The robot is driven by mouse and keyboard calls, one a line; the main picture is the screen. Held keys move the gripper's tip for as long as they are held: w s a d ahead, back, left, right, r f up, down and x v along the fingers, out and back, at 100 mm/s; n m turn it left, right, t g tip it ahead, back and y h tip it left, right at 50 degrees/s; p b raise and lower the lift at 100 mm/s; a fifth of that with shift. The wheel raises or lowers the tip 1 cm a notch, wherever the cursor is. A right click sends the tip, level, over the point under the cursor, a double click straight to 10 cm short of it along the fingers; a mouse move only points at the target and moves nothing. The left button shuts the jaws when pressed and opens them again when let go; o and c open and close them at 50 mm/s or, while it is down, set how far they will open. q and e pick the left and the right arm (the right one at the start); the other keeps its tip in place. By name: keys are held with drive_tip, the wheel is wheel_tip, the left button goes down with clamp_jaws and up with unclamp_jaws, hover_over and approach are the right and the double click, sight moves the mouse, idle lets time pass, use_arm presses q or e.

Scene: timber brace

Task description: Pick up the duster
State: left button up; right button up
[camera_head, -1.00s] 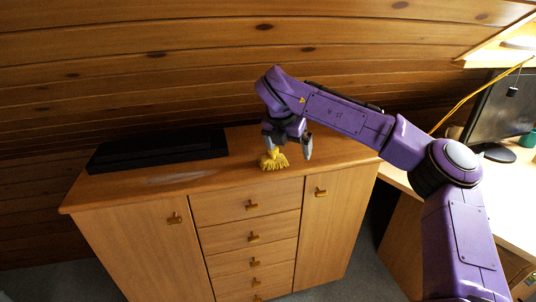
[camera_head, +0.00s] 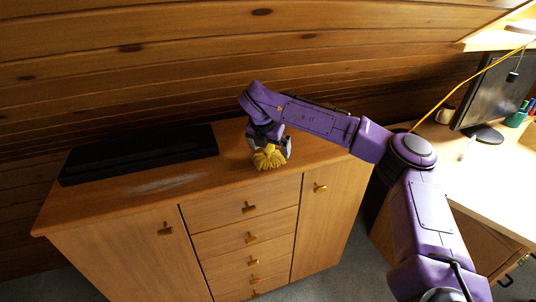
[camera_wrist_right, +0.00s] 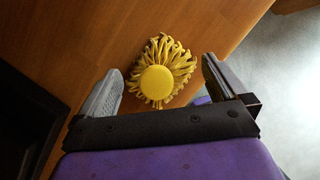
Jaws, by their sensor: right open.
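The yellow duster (camera_head: 269,158) has a shaggy fringe and stands on the cabinet top (camera_head: 200,178). In the right wrist view the duster (camera_wrist_right: 157,82) shows a round yellow centre ringed by strands. My right gripper (camera_head: 270,150) is over the duster, with a finger on each side of it. In the right wrist view the right gripper (camera_wrist_right: 160,84) is open, its fingers apart from the strands. My left gripper is not in view.
A black box-like device (camera_head: 140,155) lies on the cabinet top to the left. A pale dusty streak (camera_head: 160,184) lies in front of it. A desk with a monitor (camera_head: 497,95) and a mug (camera_head: 445,115) stands at the right. A plank wall rises behind.

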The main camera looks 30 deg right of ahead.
drive_tip(key=shift+x, duration=0.95)
drive_tip(key=shift+s+d+r, duration=0.1)
drive_tip(key=c, duration=1.2)
drive_tip(key=shift+r, duration=0.1)
drive_tip(key=shift+r, duration=0.65)
drive_tip(key=shift+b+v, duration=0.55)
drive_tip(key=shift+v, duration=0.4)
drive_tip(key=shift+c, duration=0.2)
drive_tip(key=s+a+b, duration=0.4)
drive_tip(key=s+a, duration=0.5)
drive_tip(key=a, duration=0.5)
drive_tip(key=shift+s+a, duration=0.15)
drive_tip(key=shift+a, duration=0.2)
